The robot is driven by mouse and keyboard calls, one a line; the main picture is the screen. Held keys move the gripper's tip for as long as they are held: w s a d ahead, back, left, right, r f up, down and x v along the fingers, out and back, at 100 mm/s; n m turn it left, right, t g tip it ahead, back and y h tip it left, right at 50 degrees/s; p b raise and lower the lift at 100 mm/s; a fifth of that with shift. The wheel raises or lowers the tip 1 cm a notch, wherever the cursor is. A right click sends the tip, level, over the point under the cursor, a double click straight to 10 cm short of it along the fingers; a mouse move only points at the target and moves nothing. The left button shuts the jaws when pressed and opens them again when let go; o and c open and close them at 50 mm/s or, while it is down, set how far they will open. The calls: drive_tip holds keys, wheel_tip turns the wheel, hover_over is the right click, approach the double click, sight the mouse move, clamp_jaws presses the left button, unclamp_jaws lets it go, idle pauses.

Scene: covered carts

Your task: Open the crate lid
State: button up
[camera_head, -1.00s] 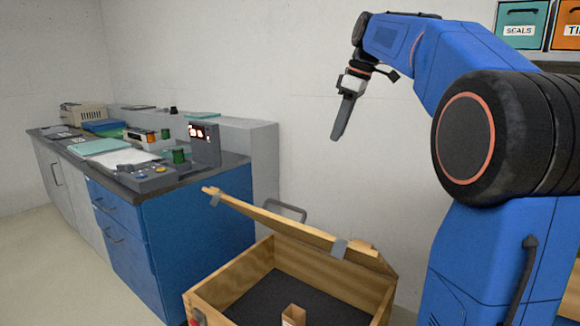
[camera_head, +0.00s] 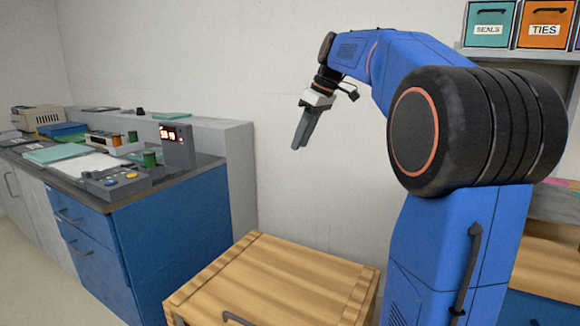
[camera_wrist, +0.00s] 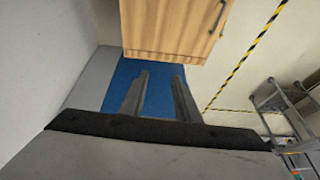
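The wooden crate (camera_head: 360,316) stands at the bottom of the head view, cut off by the lower edge. Its slatted lid (camera_head: 280,275) lies down flat over it, so the inside is hidden. A dark handle (camera_head: 237,319) shows at the near edge. In the wrist view the crate's wood (camera_wrist: 165,28) is at the top, with a dark handle (camera_wrist: 217,18) on its right. My gripper (camera_head: 301,144) hangs above and behind the lid, near the wall, touching nothing. In the wrist view its two fingers (camera_wrist: 161,76) stand apart with nothing between them.
A blue-fronted workbench (camera_head: 170,245) with devices stands close left of the crate. Storage bins (camera_head: 545,25) sit on a shelf at upper right. In the wrist view a metal step ladder (camera_wrist: 285,110) and yellow-black floor tape (camera_wrist: 250,55) are at right.

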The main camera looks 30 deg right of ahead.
drive_tip(key=x, duration=0.9)
drive_tip(key=shift+f, duration=0.3)
drive_tip(key=shift+a, duration=0.1)
clamp_jaws()
idle(0.9)
unclamp_jaws()
drive_tip(key=shift+r, duration=0.1)
drive_tip(key=v, duration=1.7)
